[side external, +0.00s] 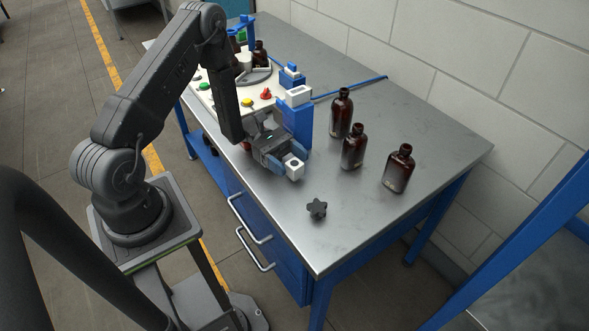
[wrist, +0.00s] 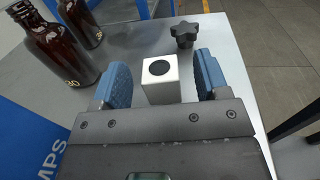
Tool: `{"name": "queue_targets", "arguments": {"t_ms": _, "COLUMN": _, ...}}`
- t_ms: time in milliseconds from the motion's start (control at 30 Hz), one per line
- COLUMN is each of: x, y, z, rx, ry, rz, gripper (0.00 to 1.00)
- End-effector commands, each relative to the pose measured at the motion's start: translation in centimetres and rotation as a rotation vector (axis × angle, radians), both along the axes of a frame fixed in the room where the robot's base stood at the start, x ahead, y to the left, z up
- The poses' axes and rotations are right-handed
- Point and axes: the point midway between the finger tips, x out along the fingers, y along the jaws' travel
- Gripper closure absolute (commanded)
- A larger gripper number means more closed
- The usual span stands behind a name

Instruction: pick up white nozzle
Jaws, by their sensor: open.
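The white nozzle (wrist: 163,86) is a small white block with a round dark hole in its top face. In the wrist view it stands between the two blue fingers of my gripper (wrist: 163,64), with a gap on each side. In the side view my gripper (side external: 285,167) is low over the front of the metal table, open, with the white nozzle (side external: 293,165) between its fingers. The nozzle's lower part is hidden by the fingers in the side view.
A blue stand (side external: 299,126) with a white top rises just behind my gripper. Several amber bottles (side external: 398,169) stand to the right. A black star knob (side external: 316,208) lies near the front edge. A white panel with coloured buttons (side external: 247,102) is behind. Bare table lies between knob and bottles.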

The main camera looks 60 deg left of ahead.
Motion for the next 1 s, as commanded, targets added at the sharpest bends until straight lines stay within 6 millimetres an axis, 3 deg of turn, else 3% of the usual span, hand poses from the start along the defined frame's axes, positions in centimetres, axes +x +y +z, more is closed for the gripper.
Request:
{"name": "queue_targets", "arguments": {"t_ms": 167, "x": 0.3, "y": -2.1, "z": 0.0, "rx": 0.001, "ry": 0.0, "rz": 0.0, "gripper": 0.32}}
{"name": "queue_targets", "arguments": {"t_ms": 433, "x": 0.4, "y": -2.3, "z": 0.0, "rx": 0.002, "ry": -0.001, "rz": 0.002, "gripper": 0.32}}
{"name": "queue_targets", "arguments": {"t_ms": 1000, "x": 0.4, "y": -2.3, "z": 0.0, "rx": 0.002, "ry": -0.001, "rz": 0.002, "gripper": 0.85}}
